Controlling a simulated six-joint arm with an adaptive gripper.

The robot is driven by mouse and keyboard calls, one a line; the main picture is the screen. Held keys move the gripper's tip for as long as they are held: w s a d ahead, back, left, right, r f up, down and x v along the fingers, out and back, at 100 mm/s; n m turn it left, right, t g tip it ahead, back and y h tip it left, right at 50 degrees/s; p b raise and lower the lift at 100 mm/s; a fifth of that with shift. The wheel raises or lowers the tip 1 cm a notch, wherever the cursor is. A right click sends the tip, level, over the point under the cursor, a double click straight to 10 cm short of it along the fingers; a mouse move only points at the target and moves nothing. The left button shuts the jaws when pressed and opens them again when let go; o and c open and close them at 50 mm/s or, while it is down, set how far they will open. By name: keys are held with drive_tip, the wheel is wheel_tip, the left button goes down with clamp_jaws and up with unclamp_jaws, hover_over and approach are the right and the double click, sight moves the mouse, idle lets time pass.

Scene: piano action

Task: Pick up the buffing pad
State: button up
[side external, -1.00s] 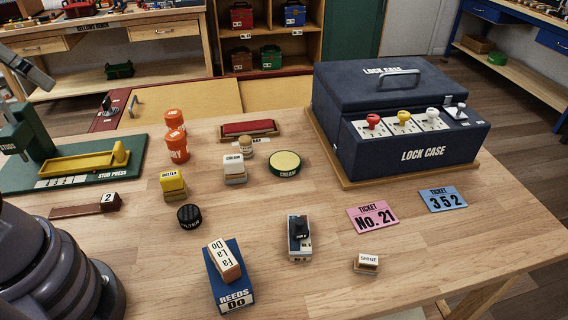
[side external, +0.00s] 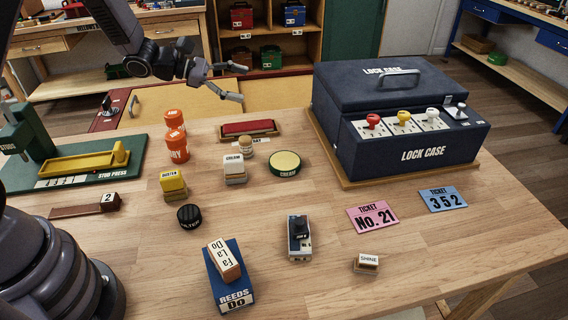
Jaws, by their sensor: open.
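No object carries the words buffing pad. A small tan block with a white top marked SHINE (side external: 367,262) lies alone near the table's front right and may be the pad. Other small label-topped blocks are a white one marked CREAM (side external: 234,168) and a yellow one marked DUSTER (side external: 173,184), both left of centre. My gripper (side external: 239,83) is open and empty, its fingers pointing right. It is in the air at upper left and appears over the table's far side, well away from the SHINE block.
A green round cream tin (side external: 285,162), orange jars (side external: 176,146), a black round filter (side external: 189,216) and a blue REEDS box (side external: 230,276) stand on the table. A dark LOCK CASE (side external: 400,120) fills the right rear. Ticket cards (side external: 373,217) lie before it. The front right is mostly clear.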

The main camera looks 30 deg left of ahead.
drive_tip(key=w+a+f+n+t+y, duration=0.2)
drive_tip(key=a+f+n, duration=0.1)
drive_tip(key=f, duration=0.2)
drive_tip(key=w+a+f+n+t+y, duration=0.1)
drive_tip(key=w+a+f+n, duration=0.2)
drive_tip(key=f, duration=0.2)
drive_tip(key=n+y, duration=0.2)
drive_tip(key=n, duration=0.1)
hover_over(240, 143)
drive_tip(key=s, duration=0.2)
wheel_tip(240, 143, down, 5)
drive_tip(key=shift+n+t+y, duration=0.4)
drive_tip(key=shift+n+y, duration=0.1)
drive_tip(key=f, duration=0.3)
drive_tip(key=a+f, duration=0.1)
drive_tip(key=f, duration=0.2)
drive_tip(key=shift+s+a+f, duration=0.15)
drive_tip(key=shift+s+f, duration=0.05)
drive_tip(key=shift+f, duration=0.65)
drive_tip(key=x, duration=0.5)
drive_tip(key=shift+f, duration=0.25)
drive_tip(key=shift+c, duration=0.3)
drive_tip(key=c, duration=1)
drive_tip(key=shift+c, duration=0.2)
